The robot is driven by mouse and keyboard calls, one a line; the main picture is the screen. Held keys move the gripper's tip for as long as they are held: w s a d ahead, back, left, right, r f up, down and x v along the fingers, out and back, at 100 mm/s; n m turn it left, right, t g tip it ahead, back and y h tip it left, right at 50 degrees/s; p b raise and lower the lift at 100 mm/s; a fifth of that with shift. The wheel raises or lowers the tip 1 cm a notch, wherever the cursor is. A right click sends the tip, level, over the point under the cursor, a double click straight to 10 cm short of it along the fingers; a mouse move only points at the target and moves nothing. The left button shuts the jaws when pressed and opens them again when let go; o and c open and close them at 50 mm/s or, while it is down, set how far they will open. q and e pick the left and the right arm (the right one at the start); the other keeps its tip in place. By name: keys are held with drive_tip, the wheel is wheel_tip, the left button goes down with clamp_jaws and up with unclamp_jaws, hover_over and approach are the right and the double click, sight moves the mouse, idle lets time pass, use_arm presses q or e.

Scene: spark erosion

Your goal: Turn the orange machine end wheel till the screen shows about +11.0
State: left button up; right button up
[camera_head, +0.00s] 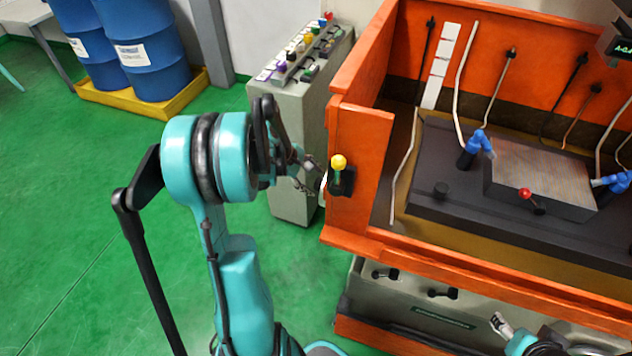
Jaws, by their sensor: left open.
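The orange machine (362,190) fills the right side of the view. Its end wheel is mostly hidden; only a thin pale edge (323,184), perhaps its rim, shows at the machine's left end. My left gripper (312,182) is open beside that end, close to the pale edge. I cannot tell whether it touches. The screen (622,50) is at the top right corner, cut off by the picture edge, and its green figures are too small to read surely. My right gripper (499,323) is low at the front of the machine, apart from the wheel.
A yellow-knobbed lever (339,163) stands on the machine's left post, close to my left gripper. A grey cabinet (290,140) with small coloured items on top is behind the gripper. Blue barrels (140,50) stand at the back left. Green floor at the left is clear.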

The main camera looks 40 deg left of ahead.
use_arm(q)
drive_tip(key=v, duration=0.9)
drive_tip(key=shift+s+r, duration=0.2)
drive_tip(key=shift+r, duration=0.1)
drive_tip(key=shift+s+a, duration=0.1)
drive_tip(key=shift+a, duration=0.05)
